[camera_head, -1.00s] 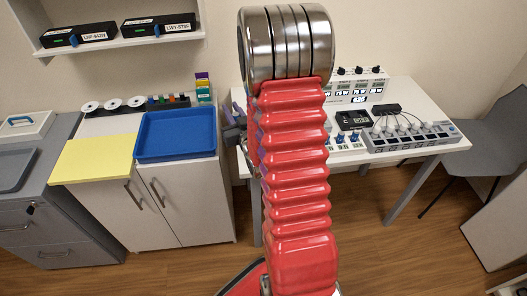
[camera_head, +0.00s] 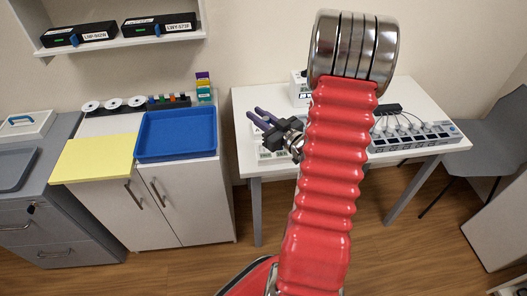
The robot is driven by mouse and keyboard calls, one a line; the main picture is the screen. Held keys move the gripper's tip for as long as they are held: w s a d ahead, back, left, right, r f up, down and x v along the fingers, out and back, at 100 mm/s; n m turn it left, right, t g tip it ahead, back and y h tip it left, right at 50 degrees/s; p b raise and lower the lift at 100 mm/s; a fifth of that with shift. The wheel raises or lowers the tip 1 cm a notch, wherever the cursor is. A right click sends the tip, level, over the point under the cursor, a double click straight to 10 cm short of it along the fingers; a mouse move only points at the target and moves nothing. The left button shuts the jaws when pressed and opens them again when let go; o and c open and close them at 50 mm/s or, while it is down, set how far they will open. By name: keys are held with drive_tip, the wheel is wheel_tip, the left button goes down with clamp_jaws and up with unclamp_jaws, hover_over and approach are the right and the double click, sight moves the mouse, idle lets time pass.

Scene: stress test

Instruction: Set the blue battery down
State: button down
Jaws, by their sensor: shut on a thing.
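My gripper (camera_head: 248,114) is in front of and above the left end of the white table (camera_head: 245,155), to the left of my red arm. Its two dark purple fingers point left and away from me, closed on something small. The blue battery cannot be made out clearly between the fingers at this size. Part of the tabletop and the devices on it are hidden behind my arm.
A blue tray (camera_head: 177,156) and a yellow sheet (camera_head: 95,159) lie on the cabinet at left. Spools and small coloured items stand behind them. A grey charging strip with cables (camera_head: 415,138) is on the table's right side. A grey chair (camera_head: 497,140) stands at right.

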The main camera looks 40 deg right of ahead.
drive_tip(key=shift+a+y, duration=0.3)
drive_tip(key=shift+a, duration=0.1)
drive_tip(key=shift+w+f, duration=0.1)
drive_tip(key=shift+f, duration=2.8)
drive_tip(key=shift+f, duration=1.85)
drive_tip(key=shift+f, duration=0.25)
drive_tip(key=c, duration=1.6)
unclamp_jaws()
